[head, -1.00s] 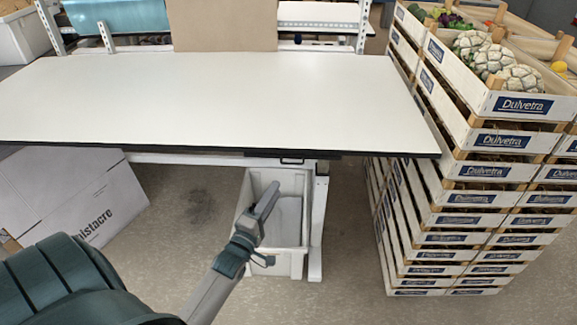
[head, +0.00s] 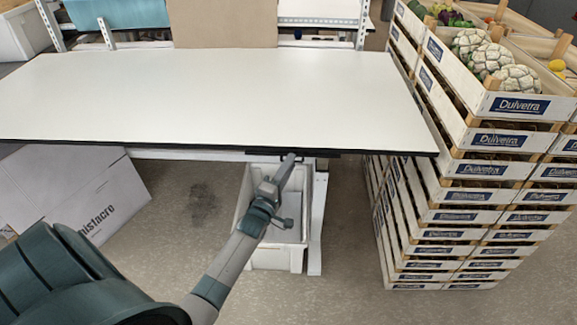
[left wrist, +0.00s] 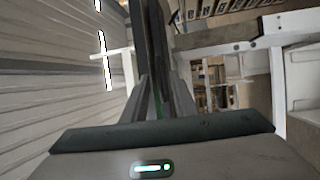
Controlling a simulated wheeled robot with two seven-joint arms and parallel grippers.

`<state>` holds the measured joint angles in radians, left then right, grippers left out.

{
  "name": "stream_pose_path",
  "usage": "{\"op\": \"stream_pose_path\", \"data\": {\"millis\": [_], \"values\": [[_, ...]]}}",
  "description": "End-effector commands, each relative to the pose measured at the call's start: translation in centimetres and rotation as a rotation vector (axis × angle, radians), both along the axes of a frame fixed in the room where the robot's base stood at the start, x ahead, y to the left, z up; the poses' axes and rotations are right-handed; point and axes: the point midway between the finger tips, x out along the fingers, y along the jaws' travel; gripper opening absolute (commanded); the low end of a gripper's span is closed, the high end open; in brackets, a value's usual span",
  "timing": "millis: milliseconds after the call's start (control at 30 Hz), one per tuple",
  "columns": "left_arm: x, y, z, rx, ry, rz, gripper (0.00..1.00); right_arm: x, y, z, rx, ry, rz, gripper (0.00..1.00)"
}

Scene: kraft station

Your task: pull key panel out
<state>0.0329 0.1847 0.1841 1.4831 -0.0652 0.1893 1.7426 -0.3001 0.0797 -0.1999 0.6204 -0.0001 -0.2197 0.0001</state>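A thin dark panel (head: 325,154) sits under the front edge of the white table, right of its middle; I take it to be the key panel. My left gripper (head: 288,160) reaches up to this panel from below, its tip at or just in front of the panel's left part. I cannot tell whether they touch. The small handle there is hidden behind the tip. My right gripper is out of view.
The white tabletop (head: 210,100) is clear. A white bin (head: 262,258) stands under it, beside a white table leg (head: 317,225). Stacked Dulvetra crates (head: 460,220) stand close on the right. A white carton (head: 75,190) lies at the lower left.

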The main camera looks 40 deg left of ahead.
Motion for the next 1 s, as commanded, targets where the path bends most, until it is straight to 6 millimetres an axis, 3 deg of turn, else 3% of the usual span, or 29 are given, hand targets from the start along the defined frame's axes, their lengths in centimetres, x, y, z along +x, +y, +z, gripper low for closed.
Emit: {"op": "stream_pose_path", "data": {"millis": [67, 200, 1000], "values": [[-0.02, 0.00, 0.00, 0.000, 0.000, 0.000, 0.25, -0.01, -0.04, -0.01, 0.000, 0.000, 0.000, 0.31], [-0.03, 0.00, 0.00, 0.000, 0.000, 0.000, 0.00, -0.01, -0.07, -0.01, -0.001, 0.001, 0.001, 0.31], [-0.06, -0.02, -0.06, 0.000, 0.001, 0.000, 0.00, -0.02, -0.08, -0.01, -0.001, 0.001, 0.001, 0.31]]}}
